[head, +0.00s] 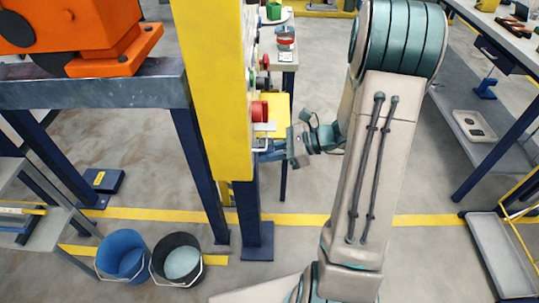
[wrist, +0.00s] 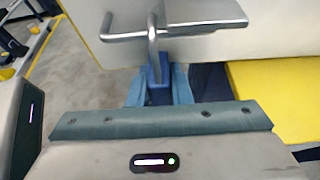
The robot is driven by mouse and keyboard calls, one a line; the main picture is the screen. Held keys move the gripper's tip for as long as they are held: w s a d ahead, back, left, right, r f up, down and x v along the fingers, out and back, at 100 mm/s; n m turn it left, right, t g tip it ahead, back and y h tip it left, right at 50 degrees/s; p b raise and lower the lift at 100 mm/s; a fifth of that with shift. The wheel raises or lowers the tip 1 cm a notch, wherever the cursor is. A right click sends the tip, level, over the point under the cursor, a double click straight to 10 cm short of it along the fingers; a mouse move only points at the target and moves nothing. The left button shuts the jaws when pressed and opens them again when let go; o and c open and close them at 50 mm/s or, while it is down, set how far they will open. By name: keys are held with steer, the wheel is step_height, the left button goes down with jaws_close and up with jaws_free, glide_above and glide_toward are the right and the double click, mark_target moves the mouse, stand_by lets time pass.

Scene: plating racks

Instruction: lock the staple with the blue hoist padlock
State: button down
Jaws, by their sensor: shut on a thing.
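The blue padlock (wrist: 158,88) shows in the wrist view, its body between my fingers and its silver shackle pointing up. The staple (wrist: 122,37) is a bent grey metal rod on a pale panel. The shackle crosses the rod and overlaps it; I cannot tell whether it encloses the rod or is latched. My gripper (wrist: 158,94) is shut on the padlock just below the staple. In the head view my gripper (head: 266,155) reaches in from the right to the side of the yellow post, below a red knob (head: 260,110). The padlock is too small to make out there.
The yellow post (head: 213,90) stands close left of my gripper. A yellow surface (wrist: 270,95) lies right of my fingers. A blue bucket (head: 122,255) and a black bucket (head: 178,262) stand on the floor at lower left. A workbench (head: 515,45) is at right.

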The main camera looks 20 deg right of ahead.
steer(key=shift+w+d, duration=0.2)
steer(key=shift+w, duration=0.4)
steer(key=shift+w+d, duration=0.15)
steer(key=shift+w, duration=0.4)
steer(key=c, duration=2.1)
jaws_free()
steer(key=shift+r+p, duration=1.25)
jaws_close()
steer(key=shift+f, duration=0.35)
steer(key=o, duration=0.8)
jaws_free()
steer(key=shift+o, duration=0.2)
steer(key=shift+d, duration=0.15)
